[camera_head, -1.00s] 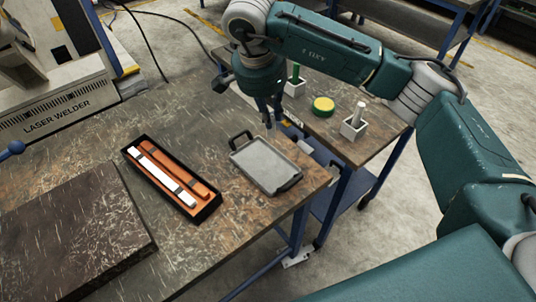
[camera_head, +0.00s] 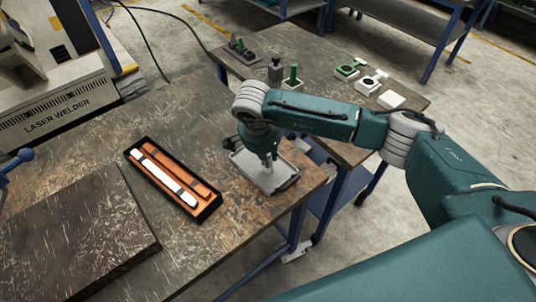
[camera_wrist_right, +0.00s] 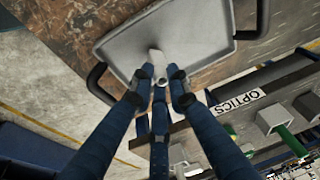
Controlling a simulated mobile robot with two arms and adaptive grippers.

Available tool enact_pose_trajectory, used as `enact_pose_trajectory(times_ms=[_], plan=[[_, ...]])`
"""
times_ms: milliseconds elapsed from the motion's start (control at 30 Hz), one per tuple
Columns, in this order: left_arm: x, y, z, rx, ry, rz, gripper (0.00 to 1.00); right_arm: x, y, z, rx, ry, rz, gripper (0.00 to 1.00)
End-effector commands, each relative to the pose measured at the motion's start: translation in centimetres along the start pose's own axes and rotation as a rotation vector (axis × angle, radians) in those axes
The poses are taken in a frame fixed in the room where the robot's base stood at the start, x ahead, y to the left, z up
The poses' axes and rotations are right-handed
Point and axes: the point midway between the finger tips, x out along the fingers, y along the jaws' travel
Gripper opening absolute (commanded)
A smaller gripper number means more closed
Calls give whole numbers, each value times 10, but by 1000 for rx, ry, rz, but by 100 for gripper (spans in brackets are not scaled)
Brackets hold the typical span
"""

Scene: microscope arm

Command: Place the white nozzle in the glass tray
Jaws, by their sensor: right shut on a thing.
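The tray (camera_head: 284,184) is a shallow grey rectangle with dark handles, on the near right of the brown table. It fills the top of the wrist view (camera_wrist_right: 200,28). My right gripper (camera_head: 268,160) is over it, pointing down and partly covering it. In the wrist view the right fingertips (camera_wrist_right: 158,82) are closed around the small white nozzle (camera_wrist_right: 158,61), whose far end shows against the tray floor. I cannot tell whether the nozzle touches the floor.
A black box (camera_head: 208,212) with orange and white tools lies left of the tray. A dark plate (camera_head: 75,235) lies at the front left. A side table (camera_head: 325,85) behind carries green, white and dark parts. The laser welder (camera_head: 55,118) stands at the left.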

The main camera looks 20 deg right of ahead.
Motion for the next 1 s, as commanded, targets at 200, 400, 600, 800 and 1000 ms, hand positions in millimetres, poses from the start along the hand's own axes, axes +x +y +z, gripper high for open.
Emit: enact_pose_trajectory(times_ms=[200,400,600,800,1000], plan=[[3,0,0,0,1,0,40,1,0,0,0,0,-1,0],[4,0,0,0,1,0,40,2,0,0,0,0,-1,35],[4,0,0,0,1,0,40,2,0,0,0,0,0,35],[2,0,0,0,0,0,40,-6,-1,0,-1,0,-3,35],[13,0,1,0,0,0,40,-44,-2,0,-2,1,-7,35]])
